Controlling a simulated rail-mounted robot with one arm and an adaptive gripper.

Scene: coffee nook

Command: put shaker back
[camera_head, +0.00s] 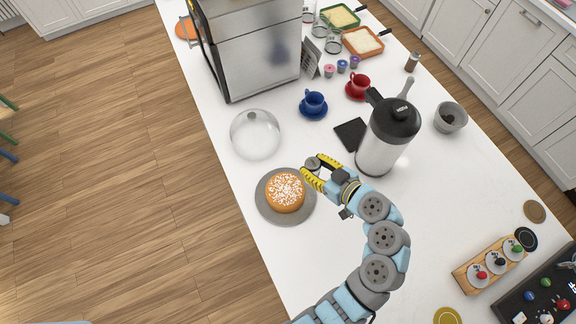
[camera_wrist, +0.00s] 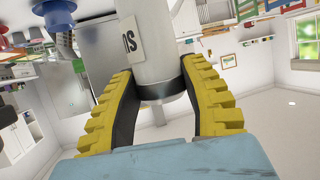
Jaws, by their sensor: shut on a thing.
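The shaker (camera_head: 311,163) shows in the camera_head view as a small grey round top between the yellow fingers of my gripper (camera_head: 315,168). In the camera_wrist view the shaker (camera_wrist: 155,60) is a pale grey cylinder with a dark band and a partly seen label. My gripper (camera_wrist: 162,88) is shut on it, with one finger on each side. The shaker is held beside the upper right of the cake (camera_head: 285,191), which has white bits on top and sits on a grey round plate (camera_head: 268,211). The shaker's height above the counter is hard to tell.
A large dispenser (camera_head: 380,145) with a black top stands right of my gripper. A glass dome (camera_head: 255,135) stands beyond the cake. Blue (camera_head: 314,102) and red (camera_head: 358,84) cups are farther back. Round brown (camera_head: 535,211), black (camera_head: 525,238) and yellow (camera_head: 447,316) discs lie at the right and front.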

